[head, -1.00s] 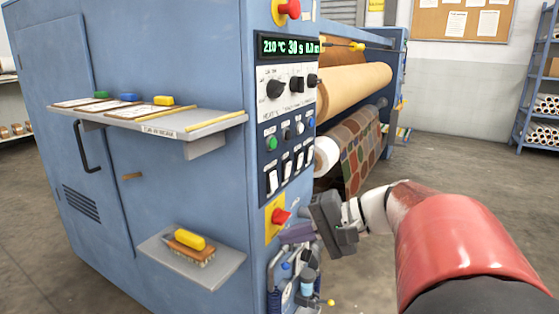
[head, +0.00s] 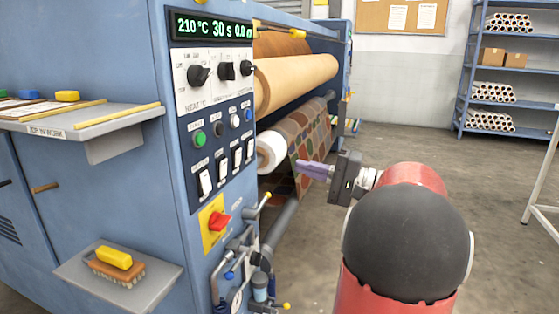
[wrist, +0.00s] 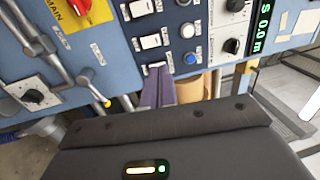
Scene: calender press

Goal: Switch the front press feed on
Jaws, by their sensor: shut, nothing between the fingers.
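The press control panel (head: 215,120) faces right in the head view. Its lower row holds several white rocker switches, among them the leftmost rocker (head: 205,182) and the rightmost rocker (head: 249,150). Their small labels are too small to read, so I cannot tell which one is the front feed. My gripper (head: 300,166) is shut and empty, its purple fingers pointing left at the panel from the right, apparently apart from it. In the wrist view, the fingers (wrist: 160,75) overlap the edge of a rocker (wrist: 157,66); contact cannot be told.
Above the rockers are a green button (head: 199,139), other buttons, black knobs (head: 198,75) and a lit display (head: 213,28). A red-and-yellow rotary switch (head: 220,220) and pipes sit below. Rollers with patterned fabric (head: 305,135) are behind my gripper. A shelf (head: 95,121) juts out left.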

